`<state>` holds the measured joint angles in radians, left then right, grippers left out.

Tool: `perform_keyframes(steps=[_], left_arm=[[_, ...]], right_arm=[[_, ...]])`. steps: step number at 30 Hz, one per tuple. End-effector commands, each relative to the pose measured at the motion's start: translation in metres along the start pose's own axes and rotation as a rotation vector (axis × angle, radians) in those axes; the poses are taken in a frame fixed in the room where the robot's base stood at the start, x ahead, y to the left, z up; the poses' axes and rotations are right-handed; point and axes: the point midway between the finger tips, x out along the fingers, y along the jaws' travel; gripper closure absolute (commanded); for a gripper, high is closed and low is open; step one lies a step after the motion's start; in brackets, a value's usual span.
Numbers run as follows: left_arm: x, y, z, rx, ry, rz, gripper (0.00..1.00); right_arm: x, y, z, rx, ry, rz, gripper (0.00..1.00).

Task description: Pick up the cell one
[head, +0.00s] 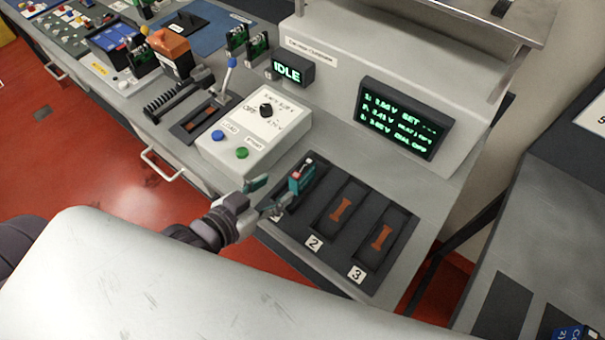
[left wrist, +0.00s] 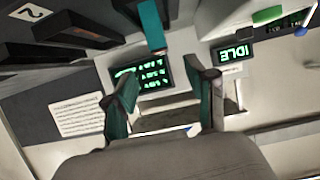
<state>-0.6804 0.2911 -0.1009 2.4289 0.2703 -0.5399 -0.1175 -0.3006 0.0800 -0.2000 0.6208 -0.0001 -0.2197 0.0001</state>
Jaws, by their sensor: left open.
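Cell one (head: 300,180), a teal block with a dark top and a small red mark, stands in the first slot of the dark three-slot tray (head: 325,255). A teal block, apparently this cell (left wrist: 151,24), shows at the top of the left wrist view. My left gripper (head: 272,195) is open just left of the cell, its fingers pointing toward it. In the left wrist view the gripper's two fingers (left wrist: 160,78) are apart with nothing held between them. The slot-one label is mostly hidden by the gripper. My right gripper is not in view.
Slots two (head: 341,209) and three (head: 381,237) are empty with copper strips. A control box (head: 255,135) with a dial and buttons stands behind the gripper. A raised console with a green readout (head: 407,118) and an IDLE display (head: 287,72) stands behind the tray.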

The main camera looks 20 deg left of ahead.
Motion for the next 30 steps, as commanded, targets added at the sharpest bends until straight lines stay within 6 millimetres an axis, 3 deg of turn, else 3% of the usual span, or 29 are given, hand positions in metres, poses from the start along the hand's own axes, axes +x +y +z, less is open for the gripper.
perform_keyframes(steps=[12,20,30], left_arm=[[0.072,0.0,-0.003,-0.001,0.006,0.0,0.44],[0.092,0.0,-0.003,-0.001,0.005,0.0,0.44],[0.134,0.0,0.001,0.0,0.004,0.001,0.44]], right_arm=[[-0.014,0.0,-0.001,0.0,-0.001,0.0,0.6],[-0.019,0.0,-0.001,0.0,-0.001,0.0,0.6],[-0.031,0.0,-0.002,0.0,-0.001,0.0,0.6]])
